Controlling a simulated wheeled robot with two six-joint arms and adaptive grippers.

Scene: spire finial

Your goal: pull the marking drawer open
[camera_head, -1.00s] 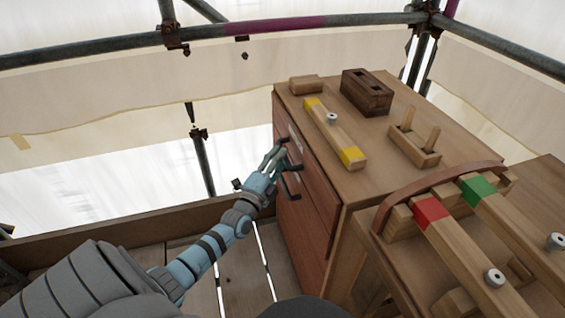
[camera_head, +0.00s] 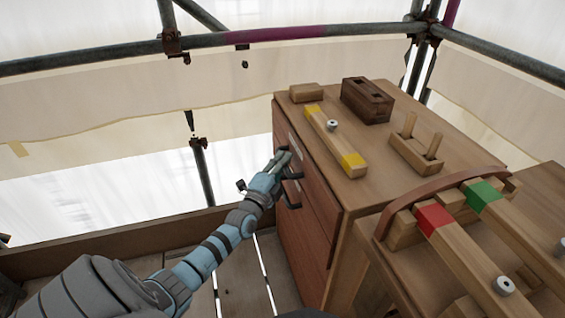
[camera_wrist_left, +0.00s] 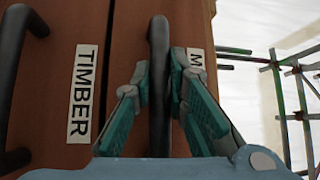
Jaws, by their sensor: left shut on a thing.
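The marking drawer (camera_head: 315,186) is the upper reddish-brown front of the wooden cabinet and appears closed in the head view. In the left wrist view its label (camera_wrist_left: 196,75) shows only an "M"; a finger hides the rest. My left gripper (camera_head: 282,159) is at this drawer's dark bar handle (camera_wrist_left: 158,55). In the left wrist view the fingers of my left gripper (camera_wrist_left: 160,75) stand on both sides of the handle, shut on it. The drawer labelled TIMBER (camera_wrist_left: 50,80), with its own dark handle (camera_wrist_left: 18,70), lies beside it. My right gripper is out of view.
The cabinet top (camera_head: 385,185) carries a yellow-ended bar (camera_head: 333,137), a dark slotted block (camera_head: 367,100), a two-peg holder (camera_head: 416,152) and a small block (camera_head: 305,92). A bench with red- and green-banded beams (camera_head: 460,250) stands right. Scaffold rails (camera_head: 100,53) run behind.

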